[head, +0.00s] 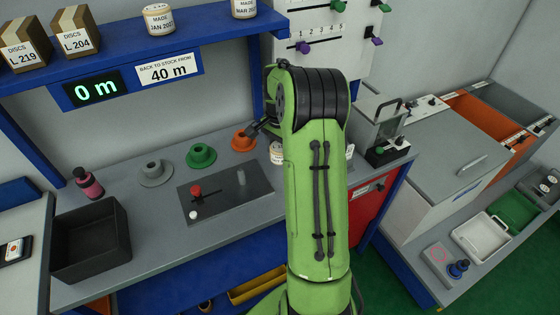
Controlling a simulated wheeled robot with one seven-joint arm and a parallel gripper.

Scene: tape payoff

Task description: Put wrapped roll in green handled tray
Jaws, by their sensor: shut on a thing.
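A pale roll with a printed label (277,152), which looks like the wrapped roll, shows just left of my arm above the grey bench. My arm hides its right part. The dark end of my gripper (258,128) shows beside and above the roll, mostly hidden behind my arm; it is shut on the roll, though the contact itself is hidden. The green tray (515,210) lies on the low grey surface at the far right, beside a white tray (482,237). Nothing shows inside the visible part of the green tray.
The bench holds orange (243,139), green (201,155) and grey (155,173) flanged spools, a dark plate (225,192) and a black bin (90,242). A blue shelf (150,45) overhangs it. A clear-sided device (378,125) and a grey lidded chest (440,155) stand toward the right.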

